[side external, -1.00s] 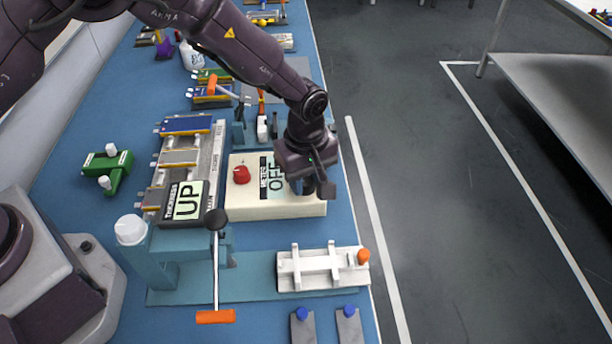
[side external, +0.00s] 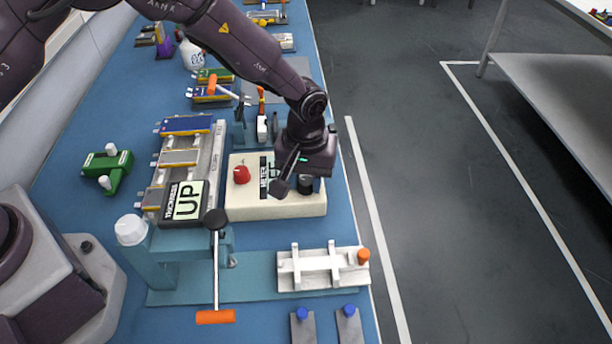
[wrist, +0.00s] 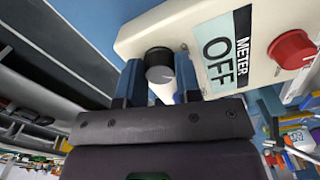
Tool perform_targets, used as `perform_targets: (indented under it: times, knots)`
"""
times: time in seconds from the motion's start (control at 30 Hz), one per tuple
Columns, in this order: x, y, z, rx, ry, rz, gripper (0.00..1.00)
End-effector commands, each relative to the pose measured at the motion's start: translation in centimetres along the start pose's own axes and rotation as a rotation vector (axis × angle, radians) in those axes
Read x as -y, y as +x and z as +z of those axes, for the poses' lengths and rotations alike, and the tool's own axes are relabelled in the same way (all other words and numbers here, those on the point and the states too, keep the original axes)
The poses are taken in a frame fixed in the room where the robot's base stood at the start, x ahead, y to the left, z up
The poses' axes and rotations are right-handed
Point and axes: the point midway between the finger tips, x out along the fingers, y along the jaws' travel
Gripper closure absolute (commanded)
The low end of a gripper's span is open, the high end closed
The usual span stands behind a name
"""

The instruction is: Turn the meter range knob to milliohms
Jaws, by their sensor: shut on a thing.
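The meter (side external: 290,208) is a cream box on the blue bench. Its display reads OFF in the wrist view (wrist: 216,55); in the side view my gripper covers most of it. A red knob (side external: 241,174) sits at the box's left end. A black knob (wrist: 159,64) is at the other end, between my fingers, and also shows in the side view (side external: 305,186). My gripper (wrist: 160,82) is shut on this black knob, one finger on each side. The exact knob setting cannot be read.
A thickness gauge (side external: 183,202) reading UP, with an orange-handled lever (side external: 215,317), stands at the front left. A white fixture (side external: 318,270) lies in front of the meter. A rack of pouch cells (side external: 178,158) is to the left. The bench edge is close on the right.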

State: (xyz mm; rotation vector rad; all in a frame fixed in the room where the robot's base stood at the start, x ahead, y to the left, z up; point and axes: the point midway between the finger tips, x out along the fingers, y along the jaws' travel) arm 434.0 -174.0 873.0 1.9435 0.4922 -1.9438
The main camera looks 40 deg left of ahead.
Motion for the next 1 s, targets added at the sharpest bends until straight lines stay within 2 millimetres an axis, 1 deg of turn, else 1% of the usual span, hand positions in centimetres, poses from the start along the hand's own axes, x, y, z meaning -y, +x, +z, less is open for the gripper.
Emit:
perform_targets:
  times: [1.0]
  knots:
    - [0.01, -0.15, -0.09, -0.001, 0.965, 0.000, 0.92]
